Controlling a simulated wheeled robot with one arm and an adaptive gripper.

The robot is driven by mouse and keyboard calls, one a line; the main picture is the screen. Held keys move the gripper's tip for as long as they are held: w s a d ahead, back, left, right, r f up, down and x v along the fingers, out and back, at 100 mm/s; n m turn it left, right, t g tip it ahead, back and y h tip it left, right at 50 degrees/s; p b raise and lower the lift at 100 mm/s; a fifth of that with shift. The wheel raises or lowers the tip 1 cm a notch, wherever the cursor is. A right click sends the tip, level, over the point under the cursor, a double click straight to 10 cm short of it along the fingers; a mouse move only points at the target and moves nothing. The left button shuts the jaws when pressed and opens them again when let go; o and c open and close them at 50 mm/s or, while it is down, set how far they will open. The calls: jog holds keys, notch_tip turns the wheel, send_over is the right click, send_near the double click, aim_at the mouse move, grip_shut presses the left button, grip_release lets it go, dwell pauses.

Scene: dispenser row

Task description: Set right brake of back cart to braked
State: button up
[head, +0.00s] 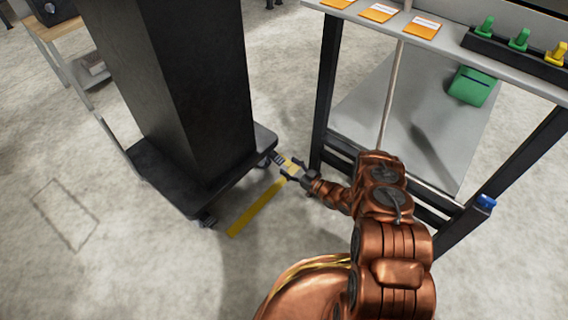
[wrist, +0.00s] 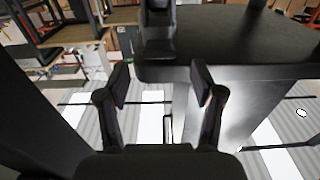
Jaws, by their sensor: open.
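A dark wheeled stand with a tall black column (head: 190,90) and a flat base (head: 160,185) is in the head view; I take it as the cart. A small grey part (head: 279,158) sticks out at its right corner, possibly the brake. My gripper (head: 290,170) is open and empty at floor level just beside that corner. In the wrist view, which looks inverted, my gripper (wrist: 160,72) has its fingers spread. A dark upright part (wrist: 158,35), likely a caster or brake, stands beyond and between them, against the base plate (wrist: 235,40). The brake's state cannot be told.
A grey bench (head: 455,40) on dark legs stands close to the right of my arm, with orange cards (head: 379,13), a green box (head: 471,86) and green and yellow knobs. A yellow floor stripe (head: 255,210) lies below my gripper. Floor at the lower left is clear.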

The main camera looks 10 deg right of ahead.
jog(key=v, duration=0.8)
